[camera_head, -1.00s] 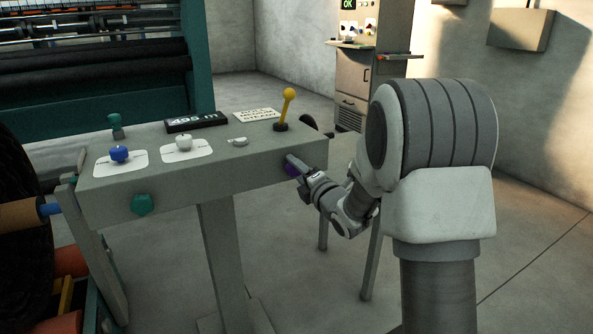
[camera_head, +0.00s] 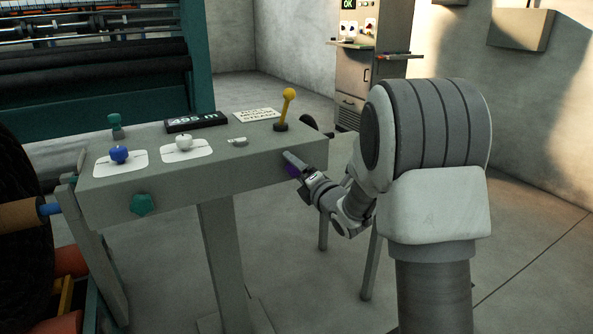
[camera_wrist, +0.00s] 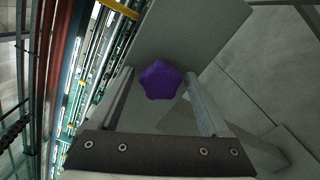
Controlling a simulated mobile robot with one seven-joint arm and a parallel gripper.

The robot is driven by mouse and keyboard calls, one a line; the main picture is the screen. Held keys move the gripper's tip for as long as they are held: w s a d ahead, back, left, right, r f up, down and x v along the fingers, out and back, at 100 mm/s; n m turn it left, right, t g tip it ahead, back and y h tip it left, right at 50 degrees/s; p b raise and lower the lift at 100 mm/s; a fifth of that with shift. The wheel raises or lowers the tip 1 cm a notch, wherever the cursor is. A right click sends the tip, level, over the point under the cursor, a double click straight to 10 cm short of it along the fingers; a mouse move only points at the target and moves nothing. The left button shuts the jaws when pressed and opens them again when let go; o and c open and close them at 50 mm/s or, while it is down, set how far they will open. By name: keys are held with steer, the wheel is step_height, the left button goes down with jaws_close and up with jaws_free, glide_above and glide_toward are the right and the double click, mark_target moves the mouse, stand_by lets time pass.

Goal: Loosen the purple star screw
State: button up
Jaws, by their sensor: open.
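The purple star screw (camera_wrist: 160,80) sits on the front face of the grey console (camera_head: 240,172), near its right end. In the head view only a bit of the purple screw (camera_head: 292,171) shows, as my gripper (camera_head: 290,160) covers most of it. In the wrist view my gripper (camera_wrist: 158,100) is open. Its two fingers stand to the left and right of the screw with a gap on each side. The screw lies between and a little beyond the fingertips. I cannot tell whether a finger touches it.
A green star knob (camera_head: 143,204) is on the same front face at the left. On top are a blue knob (camera_head: 119,154), a white knob (camera_head: 184,142) and a yellow lever (camera_head: 287,100). A cabinet (camera_head: 352,75) stands behind. The floor at right is clear.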

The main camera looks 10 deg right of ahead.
steer(key=v, duration=0.3)
stand_by(0.4)
steer(key=m, duration=1.7)
steer(key=shift+p, duration=0.4)
steer(key=shift+w, duration=0.2)
